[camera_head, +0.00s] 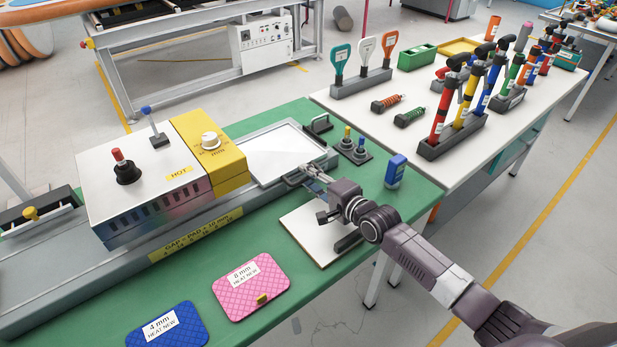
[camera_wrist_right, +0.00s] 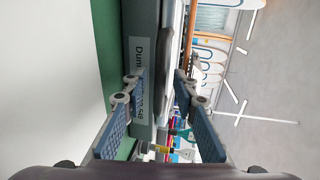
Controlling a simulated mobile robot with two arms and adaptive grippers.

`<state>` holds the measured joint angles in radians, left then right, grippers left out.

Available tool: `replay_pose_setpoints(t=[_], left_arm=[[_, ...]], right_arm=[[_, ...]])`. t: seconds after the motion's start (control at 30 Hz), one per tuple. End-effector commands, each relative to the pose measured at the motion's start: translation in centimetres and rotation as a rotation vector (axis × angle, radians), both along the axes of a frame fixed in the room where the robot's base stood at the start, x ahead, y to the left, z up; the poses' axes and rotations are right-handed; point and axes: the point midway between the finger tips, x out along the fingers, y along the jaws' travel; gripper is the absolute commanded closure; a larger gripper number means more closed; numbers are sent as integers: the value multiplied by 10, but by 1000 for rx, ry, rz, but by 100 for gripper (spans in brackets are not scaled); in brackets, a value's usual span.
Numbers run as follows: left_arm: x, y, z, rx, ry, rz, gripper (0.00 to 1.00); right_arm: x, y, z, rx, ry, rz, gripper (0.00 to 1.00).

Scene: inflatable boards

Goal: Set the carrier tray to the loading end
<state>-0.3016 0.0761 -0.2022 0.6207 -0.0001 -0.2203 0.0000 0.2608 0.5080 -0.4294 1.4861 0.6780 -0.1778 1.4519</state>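The carrier tray (camera_head: 262,168) looks like a flat white plate with a grey rim, on the grey rail bed to the right of the yellow block of the heater unit. A black handle (camera_head: 318,124) stands by its far right end. My right gripper (camera_head: 302,174) is by the tray's near right corner in the head view; I cannot tell whether it touches. In the right wrist view its two blue-padded fingers (camera_wrist_right: 158,82) are apart, with a grey labelled edge (camera_wrist_right: 141,60) showing between and beyond them. My left gripper is not in view.
The heater unit (camera_head: 135,185) with a HOT label covers the rail's middle. Blue (camera_head: 165,325) and pink (camera_head: 250,286) pads lie on the green bench in front. Small knobs (camera_head: 354,148), a blue bottle (camera_head: 396,171) and a white board (camera_head: 305,228) are near my right arm.

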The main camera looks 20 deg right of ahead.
Motion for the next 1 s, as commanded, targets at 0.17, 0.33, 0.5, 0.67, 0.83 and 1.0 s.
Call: replay_pose_setpoints(t=[0.17,0.33,0.5,0.67,0.83,1.0], left_arm=[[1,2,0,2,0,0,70],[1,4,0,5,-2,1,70],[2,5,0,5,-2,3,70],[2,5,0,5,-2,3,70],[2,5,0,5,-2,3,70],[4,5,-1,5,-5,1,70]], right_arm=[[0,0,-1,0,1,0,74],[0,0,0,0,1,0,85],[0,0,0,0,1,0,100],[0,0,-1,0,1,0,100],[0,0,-1,0,1,0,100],[3,4,-1,1,1,1,100]])
